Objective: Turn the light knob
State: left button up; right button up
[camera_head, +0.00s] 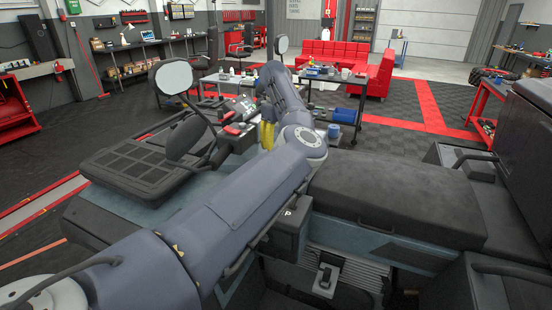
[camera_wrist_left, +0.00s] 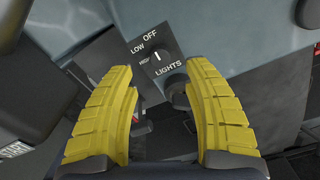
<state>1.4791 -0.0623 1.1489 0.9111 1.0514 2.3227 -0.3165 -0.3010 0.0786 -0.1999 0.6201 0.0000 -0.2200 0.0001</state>
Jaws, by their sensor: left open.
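In the left wrist view the light knob (camera_wrist_left: 157,57) is small and dark with a white pointer line. It sits on a dark label plate (camera_wrist_left: 171,48) marked OFF, LOW, HIGH and LIGHTS. The pointer line stands nearly upright in the picture, towards OFF. My left gripper (camera_wrist_left: 160,68) has its two yellow fingers wide apart, one on each side of the plate, with nothing between them. My right gripper is not in view.
A dark padded seat (camera_head: 395,196) lies to the right of my left arm. A mirror (camera_head: 174,77) and a black panel (camera_head: 145,165) stand to the left. In the wrist view a dark round part (camera_wrist_left: 176,82) lies just below the plate, close to the right finger.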

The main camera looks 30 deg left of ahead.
pick_arm(q)
jog(key=shift+f, duration=3.2)
jog(key=shift+c, duration=0.5)
grip_shut()
